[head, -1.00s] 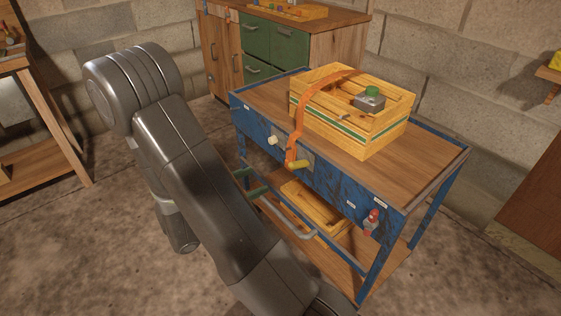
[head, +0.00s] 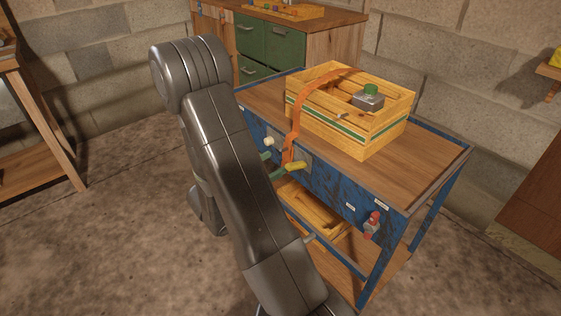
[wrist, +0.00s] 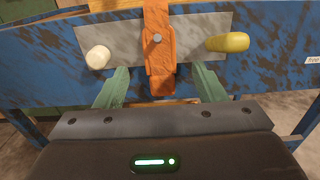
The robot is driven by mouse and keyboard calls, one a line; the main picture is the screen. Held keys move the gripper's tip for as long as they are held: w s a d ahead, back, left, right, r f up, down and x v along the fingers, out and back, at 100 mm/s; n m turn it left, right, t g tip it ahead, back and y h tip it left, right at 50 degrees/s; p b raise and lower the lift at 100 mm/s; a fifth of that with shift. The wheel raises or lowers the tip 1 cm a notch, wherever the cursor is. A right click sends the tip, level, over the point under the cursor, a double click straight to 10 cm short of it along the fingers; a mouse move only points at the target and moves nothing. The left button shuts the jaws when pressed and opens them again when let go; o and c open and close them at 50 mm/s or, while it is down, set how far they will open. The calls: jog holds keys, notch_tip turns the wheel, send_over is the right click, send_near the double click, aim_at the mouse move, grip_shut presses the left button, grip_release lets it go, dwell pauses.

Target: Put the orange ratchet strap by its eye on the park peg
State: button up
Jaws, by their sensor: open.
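The orange ratchet strap (head: 295,125) runs over a wooden crate and hangs down the blue cart's front. In the wrist view its lower end (wrist: 160,60) lies over a grey plate (wrist: 190,35), with a small grey stud (wrist: 157,38) showing through it. A white peg (wrist: 98,57) sticks out left of the strap and a yellow peg (wrist: 228,42) right of it. I cannot tell which is the park peg. My gripper (wrist: 162,84) is open, its green fingers on either side of the strap's lower end, apart from it. The gripper also shows in the head view (head: 274,164), partly behind my arm.
The wooden crate (head: 340,136) stands on the blue cart (head: 438,150) with a grey, green-capped item (head: 369,98) on it. A red-and-grey fitting (head: 372,225) sits at the cart's front right. A green-drawered cabinet (head: 270,45) stands behind.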

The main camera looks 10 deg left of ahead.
aim_at(287, 155)
jog(key=shift+x, duration=1.8)
jog(key=c, duration=1.1)
jog(key=shift+r, duration=0.15)
jog(key=shift+r, duration=0.25)
jog(key=shift+s+a, duration=0.1)
jog(key=shift+a, duration=0.05)
jog(key=shift+r+v, duration=0.15)
jog(key=shift+v, duration=0.55)
jog(key=shift+r+v, duration=0.1)
jog(key=shift+v, duration=0.6)
